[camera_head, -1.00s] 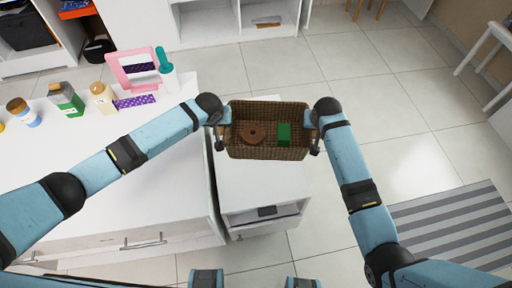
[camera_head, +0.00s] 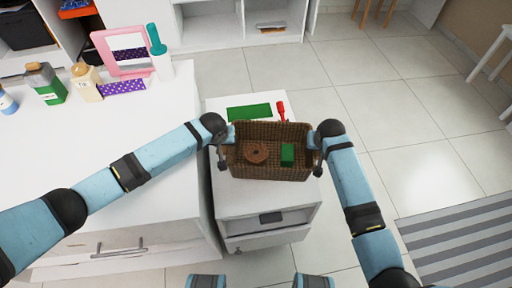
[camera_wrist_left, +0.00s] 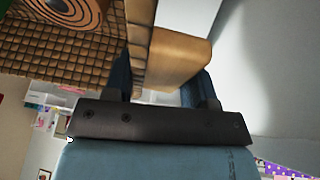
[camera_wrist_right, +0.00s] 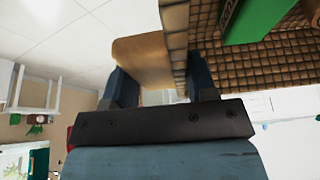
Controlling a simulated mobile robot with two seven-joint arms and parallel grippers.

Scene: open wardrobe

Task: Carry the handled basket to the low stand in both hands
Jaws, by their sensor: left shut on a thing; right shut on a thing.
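The brown woven basket (camera_head: 268,172) hangs level between my grippers over a low white stand (camera_head: 262,200). It holds a brown ring-shaped thing (camera_head: 256,152) and a green block (camera_head: 287,154). My left gripper (camera_head: 225,150) is shut on the basket's left side; in the left wrist view its fingers straddle a tan handle (camera_wrist_left: 178,62). My right gripper (camera_head: 317,150) is shut on the right side; the right wrist view shows a tan handle (camera_wrist_right: 143,60) between its fingers. I cannot tell whether the basket's underside touches the stand, as it is hidden.
A flat green piece (camera_head: 249,112) and a red thing (camera_head: 281,111) lie on the stand behind the basket. A white counter (camera_head: 100,150) at the left carries bottles and a pink frame (camera_head: 122,52). Open tiled floor and a striped rug (camera_head: 460,245) are at the right.

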